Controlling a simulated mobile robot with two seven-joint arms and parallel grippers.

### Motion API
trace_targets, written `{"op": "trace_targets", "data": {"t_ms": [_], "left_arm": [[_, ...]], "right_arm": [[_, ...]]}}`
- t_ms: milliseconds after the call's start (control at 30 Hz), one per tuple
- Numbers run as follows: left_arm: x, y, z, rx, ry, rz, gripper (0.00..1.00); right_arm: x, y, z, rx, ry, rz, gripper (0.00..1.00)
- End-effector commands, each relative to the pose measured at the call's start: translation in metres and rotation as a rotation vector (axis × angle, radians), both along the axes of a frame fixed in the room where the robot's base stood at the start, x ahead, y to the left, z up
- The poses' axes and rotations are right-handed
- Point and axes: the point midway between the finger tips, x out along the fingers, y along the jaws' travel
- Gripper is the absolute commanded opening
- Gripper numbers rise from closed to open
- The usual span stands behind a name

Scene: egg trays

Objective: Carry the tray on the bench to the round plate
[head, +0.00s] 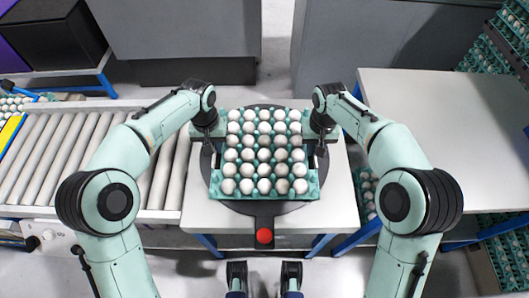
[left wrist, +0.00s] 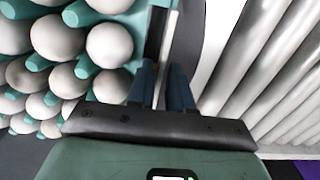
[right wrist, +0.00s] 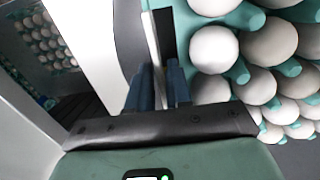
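The teal egg tray (head: 216,188), filled with rows of white and pale brown eggs, is over the dark round plate (head: 264,208) on the small white table. Whether it rests on the plate or hangs just above it cannot be told. My left gripper (head: 212,143) is at the tray's left side, and my right gripper (head: 318,145) is at its right side. In the left wrist view the two fingers (left wrist: 163,85) are close together beside the tray's edge. The right wrist view shows the same for the right fingers (right wrist: 157,85).
A roller conveyor (head: 95,155) is at left. A bare white bench (head: 450,120) is at right, with stacked egg trays (head: 500,50) beyond it. A red knob (head: 264,236) is at the plate's front. Grey cabinets (head: 180,30) stand behind.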

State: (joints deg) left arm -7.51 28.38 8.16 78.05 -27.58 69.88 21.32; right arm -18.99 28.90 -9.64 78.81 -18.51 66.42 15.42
Motion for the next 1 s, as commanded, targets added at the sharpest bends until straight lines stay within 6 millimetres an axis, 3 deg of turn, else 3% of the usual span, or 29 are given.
{"op": "trace_targets", "data": {"t_ms": [533,1000], "left_arm": [[0.0,-0.002,0.011,-0.004,-0.006,-0.002,0.31],[0.005,0.0,0.073,0.0,-0.022,-0.001,0.31]], "right_arm": [[0.001,0.002,0.012,0.006,-0.008,0.001,0.31],[0.005,0.001,0.074,0.003,-0.024,0.0,0.31]]}}
